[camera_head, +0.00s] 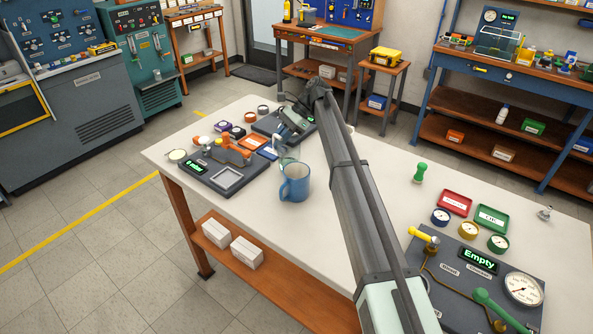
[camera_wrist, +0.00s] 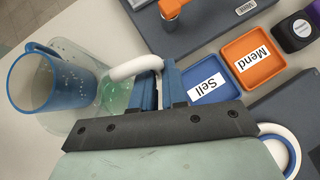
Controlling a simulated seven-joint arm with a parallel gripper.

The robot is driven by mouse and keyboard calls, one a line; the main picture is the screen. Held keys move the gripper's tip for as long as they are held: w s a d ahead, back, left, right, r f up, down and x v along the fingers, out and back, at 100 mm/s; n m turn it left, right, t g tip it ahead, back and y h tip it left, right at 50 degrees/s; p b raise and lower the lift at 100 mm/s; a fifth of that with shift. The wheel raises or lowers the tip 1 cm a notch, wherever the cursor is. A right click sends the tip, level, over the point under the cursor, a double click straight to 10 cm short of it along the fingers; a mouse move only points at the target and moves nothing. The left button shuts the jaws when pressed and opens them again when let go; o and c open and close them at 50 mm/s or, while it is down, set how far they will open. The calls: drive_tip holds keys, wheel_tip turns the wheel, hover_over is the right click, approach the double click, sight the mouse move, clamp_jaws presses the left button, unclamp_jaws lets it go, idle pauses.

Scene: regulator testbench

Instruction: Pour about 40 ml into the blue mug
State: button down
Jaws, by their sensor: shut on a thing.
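The blue mug (camera_head: 294,186) stands upright near the table's front edge, left of my arm. It also shows at the left of the wrist view (camera_wrist: 32,82), overlapping the clear jug. My gripper (camera_wrist: 172,84) is shut on the white handle of the clear jug (camera_wrist: 66,52). The jug has pale green liquid (camera_wrist: 114,96) inside.
A blue Sell tray (camera_wrist: 208,84) and an orange Mend tray (camera_wrist: 252,58) lie beside the gripper. A dark test panel (camera_head: 205,180) is left of the mug. A larger gauge panel (camera_head: 450,285) and a green stamp-like object (camera_head: 421,173) are right of my arm.

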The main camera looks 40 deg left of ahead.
drive_tip(key=shift+s+d+r+n+t+y, duration=0.95)
drive_tip(key=shift+d+r+y, duration=0.4)
drive_tip(key=shift+r, duration=0.6)
drive_tip(key=shift+s+d+r+n+t+y, duration=0.95)
drive_tip(key=shift+r+y, duration=0.55)
drive_tip(key=shift+r, duration=0.5)
drive_tip(key=shift+s+d+r+n+t+y, duration=0.8)
drive_tip(key=shift+s+d+r+t+y, duration=0.55)
drive_tip(key=shift+r, duration=0.6)
drive_tip(key=shift+d+f+n+y, duration=0.3)
drive_tip(key=shift+n+y, duration=0.1)
drive_tip(key=shift+y, duration=0.3)
drive_tip(key=shift+a, duration=0.1)
drive_tip(key=shift+w+a+p, duration=0.3)
drive_tip(key=shift+w, duration=0.05)
drive_tip(key=shift+s+d+r+n+t+y, duration=0.15)
drive_tip(key=shift+d+r+n+t+y, duration=0.1)
drive_tip(key=shift+n+y, duration=0.2)
